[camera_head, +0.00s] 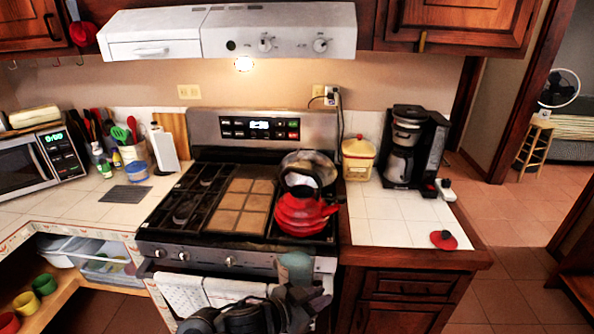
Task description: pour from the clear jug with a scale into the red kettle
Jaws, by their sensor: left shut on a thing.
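The red kettle (301,218) stands upright on the right front of the stove, with its spout toward the right and a dark handle arching over it. A pale teal, see-through vessel (295,267), which looks like the jug, is at the stove's front edge, below and in front of the kettle and apart from it. My left gripper (302,293) is shut on this jug from below in the picture; the arm hides part of it. I cannot make out the scale or any contents. My right gripper is not in view.
A metal pot (312,160) sits behind the kettle. A small red lid-like disc (443,240) lies on the right counter (385,226), near a coffee maker (405,150) and a yellow-and-red canister (358,160). Towels (183,293) hang on the oven front. The counter's middle is clear.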

